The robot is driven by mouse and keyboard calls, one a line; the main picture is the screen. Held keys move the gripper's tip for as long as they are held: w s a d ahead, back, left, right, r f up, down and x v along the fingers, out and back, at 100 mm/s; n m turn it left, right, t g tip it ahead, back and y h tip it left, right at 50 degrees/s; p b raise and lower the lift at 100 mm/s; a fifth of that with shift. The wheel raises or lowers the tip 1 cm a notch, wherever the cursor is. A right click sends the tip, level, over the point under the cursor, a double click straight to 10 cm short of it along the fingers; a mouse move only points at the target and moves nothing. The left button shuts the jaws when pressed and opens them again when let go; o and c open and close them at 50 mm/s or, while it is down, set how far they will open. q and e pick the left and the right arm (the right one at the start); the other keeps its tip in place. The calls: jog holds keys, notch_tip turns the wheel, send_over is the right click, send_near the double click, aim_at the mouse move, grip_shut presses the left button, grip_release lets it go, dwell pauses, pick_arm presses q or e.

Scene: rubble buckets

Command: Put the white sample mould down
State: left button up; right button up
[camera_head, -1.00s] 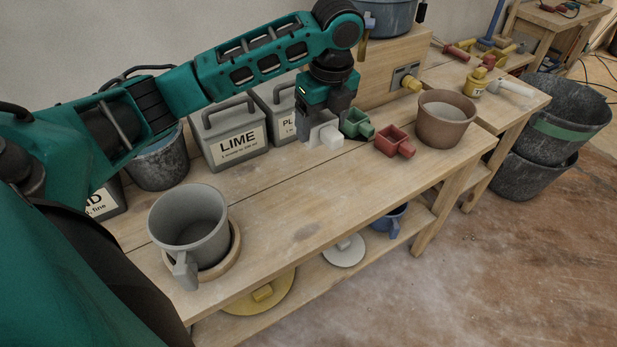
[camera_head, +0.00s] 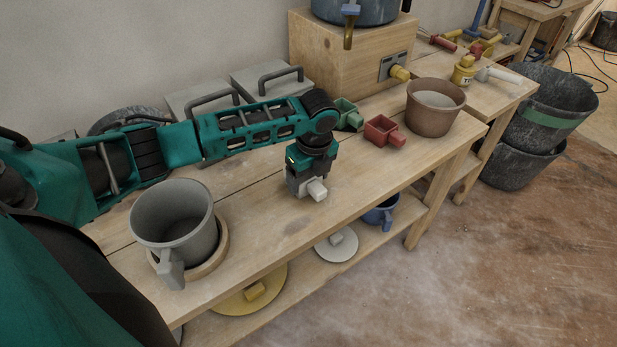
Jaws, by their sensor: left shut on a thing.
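The white sample mould (camera_head: 317,189) is in my left gripper (camera_head: 303,188), above the middle of the wooden bench (camera_head: 265,215). Only its small white block-like part shows; the jaws hide the rest. My left gripper points down and is shut on it, low at the bench top. I cannot tell whether the mould touches the wood. A green mould (camera_head: 346,116) and a red mould (camera_head: 383,132) stand farther back to the right. My right gripper is not in view.
A grey mug-like bucket (camera_head: 172,220) sits on a wooden ring at the left. A brown pot (camera_head: 435,106) stands at the right. Grey boxes (camera_head: 272,79) are behind my arm. The bench is bare around my left gripper. Round lids and a blue bucket (camera_head: 381,212) are below.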

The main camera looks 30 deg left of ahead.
aim_at(314, 182)
pick_arm(q)
jog(key=shift+f, duration=0.15)
jog(key=o, duration=1.1)
jog(key=r, duration=0.4)
jog(key=d+r+p, duration=0.1)
jog(key=r, duration=0.3)
jog(key=r+p, duration=0.1)
jog(key=r, duration=0.3)
jog(key=shift+s+d, duration=0.3)
jog(key=shift+d, duration=0.05)
